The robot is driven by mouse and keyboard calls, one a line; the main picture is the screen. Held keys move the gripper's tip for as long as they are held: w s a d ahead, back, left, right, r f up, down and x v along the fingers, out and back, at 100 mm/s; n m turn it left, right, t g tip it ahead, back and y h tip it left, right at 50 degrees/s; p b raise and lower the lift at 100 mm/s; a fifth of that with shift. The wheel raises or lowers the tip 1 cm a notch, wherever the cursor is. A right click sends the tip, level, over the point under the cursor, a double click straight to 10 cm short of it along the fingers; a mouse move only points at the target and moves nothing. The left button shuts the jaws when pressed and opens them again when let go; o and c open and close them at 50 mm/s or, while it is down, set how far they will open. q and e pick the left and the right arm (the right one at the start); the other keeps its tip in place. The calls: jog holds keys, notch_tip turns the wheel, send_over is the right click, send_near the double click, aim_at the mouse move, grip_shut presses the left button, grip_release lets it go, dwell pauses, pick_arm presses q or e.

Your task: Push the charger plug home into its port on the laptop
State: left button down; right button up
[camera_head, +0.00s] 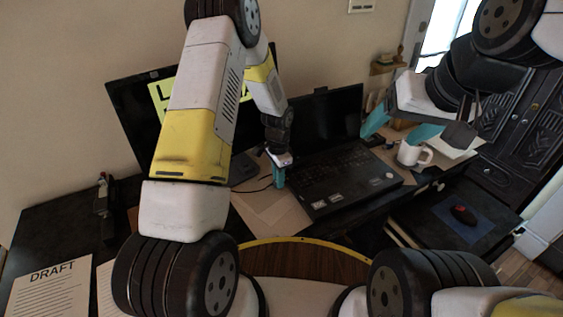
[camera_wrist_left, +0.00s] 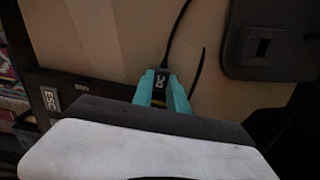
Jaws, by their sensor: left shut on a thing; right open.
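The open black laptop (camera_head: 345,170) stands on the desk in the head view, screen raised. My left gripper (camera_head: 279,178) is beside its left edge. In the left wrist view, the teal fingers of this gripper (camera_wrist_left: 161,92) are shut on the black charger plug (camera_wrist_left: 159,79), which bears a white "DC" label. The plug's cable (camera_wrist_left: 178,35) runs upward from it. A dark edge with small white markings (camera_wrist_left: 82,87), probably the laptop's side, lies at the lower left. The port and the plug's tip are hidden. My right gripper (camera_head: 401,126) is open and empty, right of the laptop screen.
A white mug (camera_head: 411,154) stands right of the laptop, beneath my right gripper. A monitor (camera_head: 135,100) is at the back left, partly behind my left arm. A "DRAFT" sheet (camera_head: 52,290) lies front left. A red-and-black mouse (camera_head: 463,214) rests on a blue pad (camera_head: 478,232).

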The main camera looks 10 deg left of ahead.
pick_arm(q)
jog(key=shift+w+d, duration=0.2)
jog(key=shift+d, duration=0.1)
jog(key=c, duration=1.2)
grip_release()
jog(key=shift+c, duration=0.2)
jog(key=shift+r, duration=3.9)
jog(key=shift+r, duration=0.1)
